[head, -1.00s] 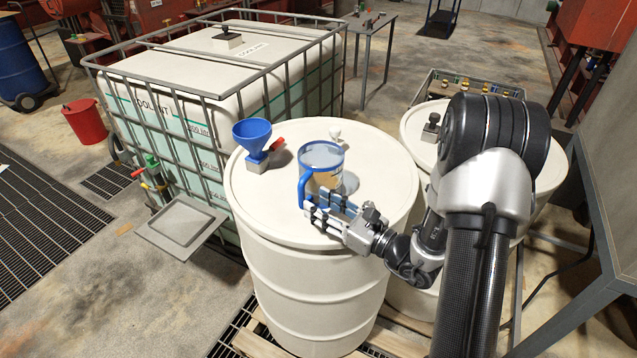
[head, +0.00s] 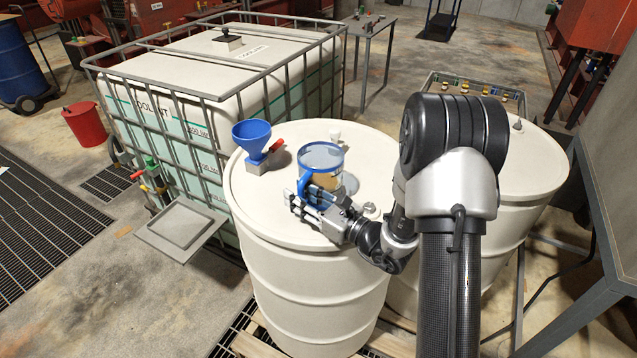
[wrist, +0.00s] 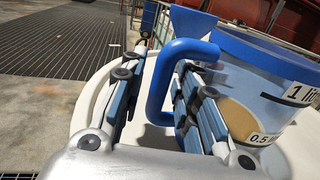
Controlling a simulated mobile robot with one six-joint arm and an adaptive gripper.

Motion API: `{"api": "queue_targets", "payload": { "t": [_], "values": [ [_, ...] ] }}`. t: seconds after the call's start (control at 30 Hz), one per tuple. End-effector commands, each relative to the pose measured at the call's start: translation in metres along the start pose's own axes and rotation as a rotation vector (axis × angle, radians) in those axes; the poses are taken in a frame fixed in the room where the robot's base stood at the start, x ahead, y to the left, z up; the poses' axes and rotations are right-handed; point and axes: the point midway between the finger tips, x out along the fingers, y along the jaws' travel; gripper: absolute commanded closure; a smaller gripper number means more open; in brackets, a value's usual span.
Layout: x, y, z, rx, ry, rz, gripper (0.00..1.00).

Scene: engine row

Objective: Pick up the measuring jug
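The measuring jug (head: 322,157) is clear with a blue rim, a blue handle and amber liquid inside. It stands upright on a white drum's lid. My gripper (head: 300,192) is at its handle side, low over the lid. In the wrist view the jug (wrist: 262,85) fills the right side, with volume marks on its wall. My open gripper (wrist: 160,75) has one finger on each side of the blue handle (wrist: 157,88). The right finger lies between handle and jug wall, hiding part of both. A gap shows between the left finger and the handle.
A blue funnel (head: 252,137) with a red-tipped part beside it stands on the drum lid (head: 262,215), left of the jug. A small white knob (head: 335,134) is behind the jug. A caged coolant tank (head: 180,75) stands left; another white drum (head: 535,160) stands right.

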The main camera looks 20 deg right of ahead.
Motion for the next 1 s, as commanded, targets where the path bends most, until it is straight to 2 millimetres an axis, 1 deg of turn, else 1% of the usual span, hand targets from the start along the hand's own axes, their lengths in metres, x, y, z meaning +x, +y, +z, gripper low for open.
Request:
{"api": "queue_targets", "payload": {
  "t": [0.03, 0.3, 0.4, 1.0],
  "values": [
    [-0.0002, 0.0, -0.0001, 0.0, 0.0, 0.0, 0.77],
    [-0.0003, 0.0, -0.0002, 0.0, 0.0, 0.0, 0.95],
    [-0.0003, 0.0001, -0.0002, 0.0, 0.0, 0.0, 1.0],
    [-0.0001, -0.0003, 0.001, -0.003, -0.003, 0.0, 1.0]
  ]
}}
